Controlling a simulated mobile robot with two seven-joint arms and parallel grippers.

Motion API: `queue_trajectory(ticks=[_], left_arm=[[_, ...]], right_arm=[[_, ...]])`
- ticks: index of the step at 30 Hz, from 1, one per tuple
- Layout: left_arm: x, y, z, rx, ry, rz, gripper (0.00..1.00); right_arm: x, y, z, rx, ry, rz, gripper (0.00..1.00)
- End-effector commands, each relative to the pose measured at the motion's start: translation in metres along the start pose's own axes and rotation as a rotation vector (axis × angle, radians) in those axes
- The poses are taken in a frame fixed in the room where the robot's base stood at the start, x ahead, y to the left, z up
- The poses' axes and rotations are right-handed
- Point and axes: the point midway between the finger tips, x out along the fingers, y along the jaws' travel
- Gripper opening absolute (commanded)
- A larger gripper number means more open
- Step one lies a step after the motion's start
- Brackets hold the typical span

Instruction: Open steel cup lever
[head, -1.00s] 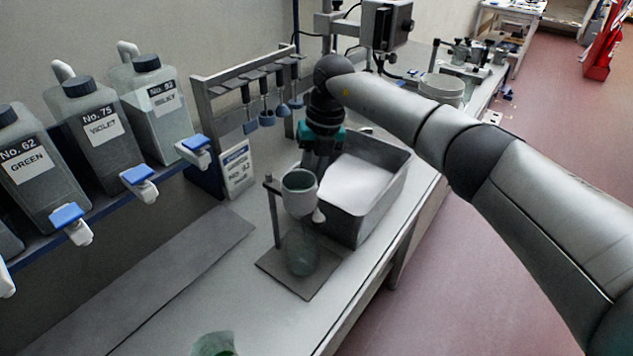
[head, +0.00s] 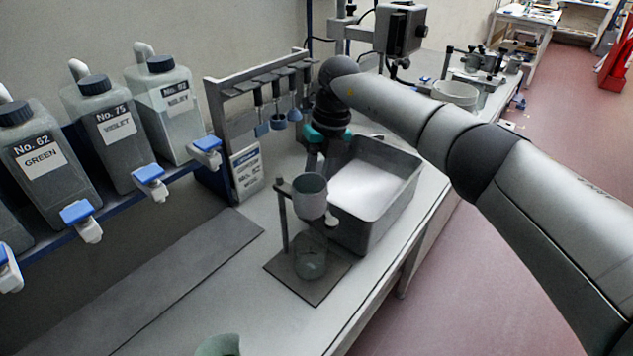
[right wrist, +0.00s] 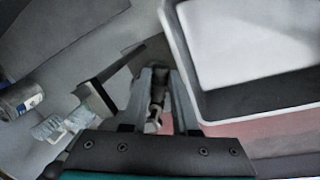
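The steel cup (head: 310,198) is held on a small stand with a post and a flat base plate (head: 282,275). A pale lever knob (head: 331,220) sticks out low on the cup's right side. A clear beaker (head: 310,262) stands on the plate beneath the cup. My right gripper (head: 317,168) points down just behind the cup, its tips partly hidden by it. In the right wrist view the right gripper's fingers (right wrist: 165,100) are apart, with a dark, pale-ended piece (right wrist: 156,103) between them; I cannot tell whether this is the lever. My left gripper is out of view.
A grey tray of white material (head: 368,238) stands close right of the cup, also in the right wrist view (right wrist: 175,35). A rack with hanging tools (head: 215,95) stands behind. Labelled bottles (head: 110,130) with blue taps line a shelf on the left. The bench front is mostly clear.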

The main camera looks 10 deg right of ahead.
Motion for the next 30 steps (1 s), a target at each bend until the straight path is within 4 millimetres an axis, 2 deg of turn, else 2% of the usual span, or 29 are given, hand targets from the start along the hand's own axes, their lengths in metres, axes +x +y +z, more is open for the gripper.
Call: queue_trajectory(ticks=[1, 6, 13, 17, 20, 30], left_arm=[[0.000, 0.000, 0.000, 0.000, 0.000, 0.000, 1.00], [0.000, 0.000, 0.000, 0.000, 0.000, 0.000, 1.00], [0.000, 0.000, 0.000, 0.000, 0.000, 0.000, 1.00], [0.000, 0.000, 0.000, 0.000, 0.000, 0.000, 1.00], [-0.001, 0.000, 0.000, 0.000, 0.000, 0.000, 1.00], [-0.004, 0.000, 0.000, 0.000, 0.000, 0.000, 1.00]], right_arm=[[0.000, 0.000, 0.000, 0.000, -0.001, 0.001, 0.35], [0.000, 0.000, 0.000, 0.001, 0.000, 0.000, 0.53], [0.000, 0.000, 0.000, 0.002, 0.001, 0.000, 0.53], [-0.007, 0.000, 0.000, 0.003, -0.001, 0.000, 0.53], [-0.022, 0.000, 0.001, 0.003, -0.003, 0.000, 0.53], [-0.103, 0.000, 0.001, 0.002, -0.003, 0.000, 0.53]])
